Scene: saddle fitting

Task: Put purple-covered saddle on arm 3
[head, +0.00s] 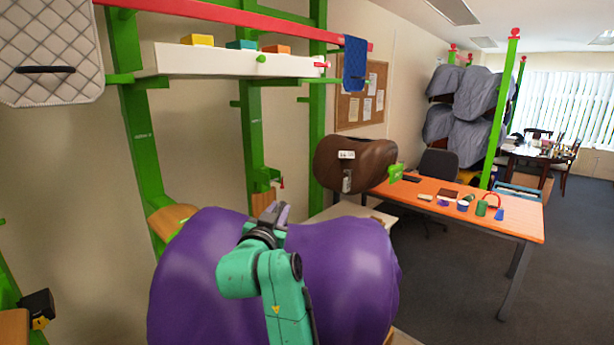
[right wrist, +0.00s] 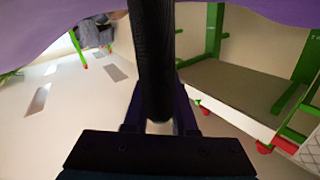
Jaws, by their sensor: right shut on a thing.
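The purple-covered saddle (head: 345,265) fills the lower middle of the head view, close to me. My right arm reaches across its front, and my right gripper (head: 275,212) is at its top edge. In the right wrist view a dark upright bar (right wrist: 152,60) runs between the fingers of the right gripper (right wrist: 158,125), with purple cover (right wrist: 60,25) along the top. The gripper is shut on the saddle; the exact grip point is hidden. Wood-topped rack arms (head: 172,218) stick out from the green frame behind the saddle; I cannot read which is arm 3. My left gripper is out of view.
Green posts (head: 140,120) carry a white shelf (head: 225,58) and a red rail (head: 235,15). A brown saddle (head: 372,163) stands behind, beside an orange table (head: 475,205) with small items. Grey-covered saddles (head: 475,95) hang farther back.

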